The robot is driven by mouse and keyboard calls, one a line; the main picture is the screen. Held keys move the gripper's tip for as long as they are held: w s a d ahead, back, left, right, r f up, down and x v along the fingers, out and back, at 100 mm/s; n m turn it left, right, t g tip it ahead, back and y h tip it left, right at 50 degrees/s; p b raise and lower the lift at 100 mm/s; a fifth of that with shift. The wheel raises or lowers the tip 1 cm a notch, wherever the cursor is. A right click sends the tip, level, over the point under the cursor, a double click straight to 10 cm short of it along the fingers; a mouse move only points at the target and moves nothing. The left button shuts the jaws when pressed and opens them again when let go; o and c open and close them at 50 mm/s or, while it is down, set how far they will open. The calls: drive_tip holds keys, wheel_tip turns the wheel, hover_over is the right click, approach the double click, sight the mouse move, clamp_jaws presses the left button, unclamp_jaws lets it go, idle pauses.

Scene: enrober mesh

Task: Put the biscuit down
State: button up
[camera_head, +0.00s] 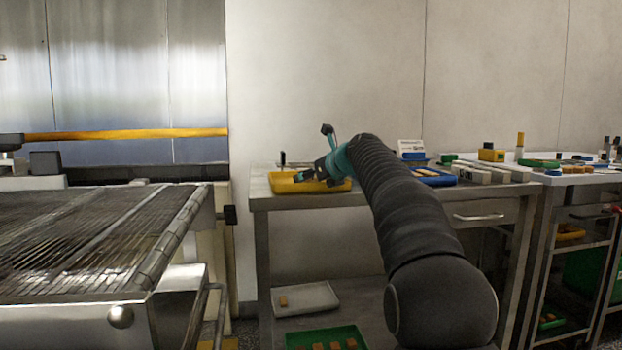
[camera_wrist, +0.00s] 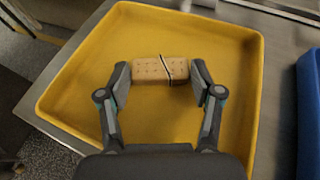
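A rectangular tan biscuit (camera_wrist: 148,70) with small holes and a dark slanted line across it shows in the wrist view. My gripper (camera_wrist: 161,74) has its two fingers at the biscuit's left and right ends, and they appear to touch it. The biscuit is over or in a yellow tray (camera_wrist: 85,68); I cannot tell whether it rests on the tray floor. In the head view my gripper (camera_head: 305,176) is at the yellow tray (camera_head: 285,188) on the steel table, and the biscuit is too small to make out there.
A blue tray (camera_wrist: 309,110) stands right of the yellow one. The steel table (camera_head: 380,192) holds several pale blocks (camera_head: 475,174) further right. A mesh conveyor (camera_head: 80,240) is at left. A white tray (camera_head: 318,297) and a green tray (camera_head: 300,338) sit on the lower shelf.

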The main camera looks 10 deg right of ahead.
drive_tip(key=shift+o, duration=1.4)
drive_tip(key=shift+r, duration=0.1)
drive_tip(key=v, duration=1.2)
drive_tip(key=shift+r, duration=0.1)
drive_tip(key=s+a+f+n+g+h, duration=0.1)
drive_tip(key=s+a+f+n+g, duration=0.15)
drive_tip(key=s+f+n, duration=0.6)
drive_tip(key=s+a+f+n+g+h, duration=0.15)
drive_tip(key=s+a+f+n, duration=0.35)
drive_tip(key=s, duration=0.6)
drive_tip(key=s+d+f+n+g+h, duration=0.2)
drive_tip(key=s+f+n+g+h, duration=0.1)
drive_tip(key=s+f+n, duration=1.5)
drive_tip(key=s+f, duration=0.1)
drive_tip(key=s, duration=0.3)
drive_tip(key=shift+s+d+f, duration=0.2)
drive_tip(key=shift+s, duration=0.05)
